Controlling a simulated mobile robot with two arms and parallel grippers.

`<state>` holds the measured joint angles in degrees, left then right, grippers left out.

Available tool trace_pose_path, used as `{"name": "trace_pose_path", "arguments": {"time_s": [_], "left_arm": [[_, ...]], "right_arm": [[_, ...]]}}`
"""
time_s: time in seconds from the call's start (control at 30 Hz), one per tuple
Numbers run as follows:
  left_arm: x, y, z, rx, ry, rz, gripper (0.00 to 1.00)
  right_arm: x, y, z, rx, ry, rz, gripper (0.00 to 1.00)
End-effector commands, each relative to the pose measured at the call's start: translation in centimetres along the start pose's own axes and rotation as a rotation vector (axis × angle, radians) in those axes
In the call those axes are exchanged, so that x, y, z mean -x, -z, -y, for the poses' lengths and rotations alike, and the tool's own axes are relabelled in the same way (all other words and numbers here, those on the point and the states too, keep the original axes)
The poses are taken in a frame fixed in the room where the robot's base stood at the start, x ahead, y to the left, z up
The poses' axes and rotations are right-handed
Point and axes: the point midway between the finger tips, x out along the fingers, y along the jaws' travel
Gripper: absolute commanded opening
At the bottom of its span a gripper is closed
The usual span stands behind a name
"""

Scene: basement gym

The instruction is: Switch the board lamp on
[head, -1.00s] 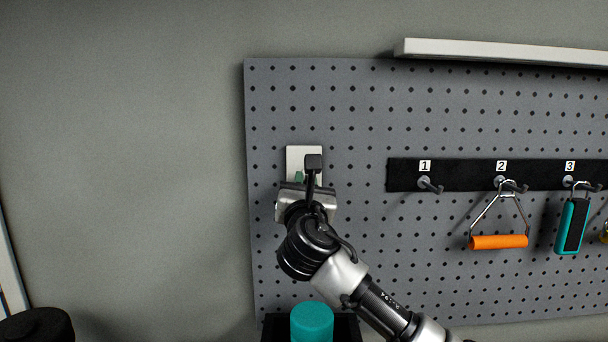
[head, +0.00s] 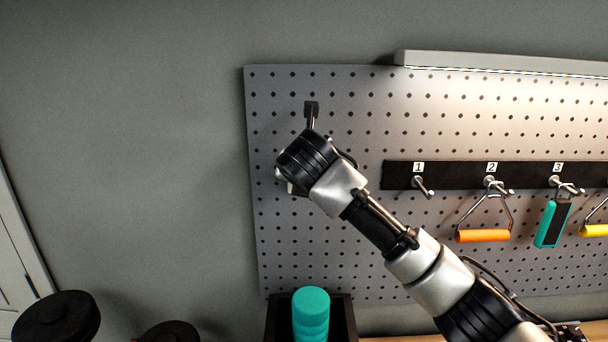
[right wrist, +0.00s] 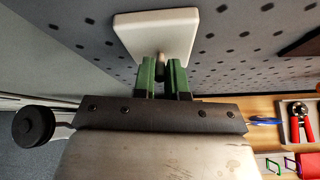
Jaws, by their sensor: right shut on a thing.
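The board lamp (head: 500,63) is a long grey bar along the top of the pegboard. Its underside glows and the board below it is brightly lit. In the right wrist view a white switch plate (right wrist: 160,28) sits on the pegboard with a small dark lever (right wrist: 160,68). My right gripper (right wrist: 164,82), with green fingers, is shut on the lever, close to the plate. In the head view my right wrist hides the fingers and most or all of the plate. My left gripper is not in view.
A black rail (head: 452,178) with numbered hooks carries an orange handle (head: 483,236), a teal and black grip (head: 552,223) and a yellow handle (head: 594,230). A teal object (head: 311,308) stands in a black holder (head: 279,322) below. Black round weights (head: 57,318) are at lower left.

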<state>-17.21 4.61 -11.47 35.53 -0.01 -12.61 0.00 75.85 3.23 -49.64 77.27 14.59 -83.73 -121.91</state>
Motion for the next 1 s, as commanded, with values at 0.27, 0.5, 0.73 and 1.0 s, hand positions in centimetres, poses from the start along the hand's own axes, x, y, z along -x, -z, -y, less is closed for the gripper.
{"name": "trace_pose_path", "arguments": {"time_s": [0.27, 0.5, 0.73, 1.0], "left_arm": [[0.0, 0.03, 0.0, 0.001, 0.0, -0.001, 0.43], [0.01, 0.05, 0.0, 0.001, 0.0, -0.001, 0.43], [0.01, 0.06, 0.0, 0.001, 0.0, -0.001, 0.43], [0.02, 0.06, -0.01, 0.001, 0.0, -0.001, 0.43]], "right_arm": [[0.04, -0.6, -0.1, -0.006, 0.024, -0.121, 0.0], [0.01, -0.7, -0.12, -0.005, 0.032, -0.16, 0.0], [0.03, -0.73, -0.13, -0.006, 0.032, -0.163, 0.0], [0.03, -0.75, -0.13, -0.006, 0.032, -0.162, 0.29]]}}
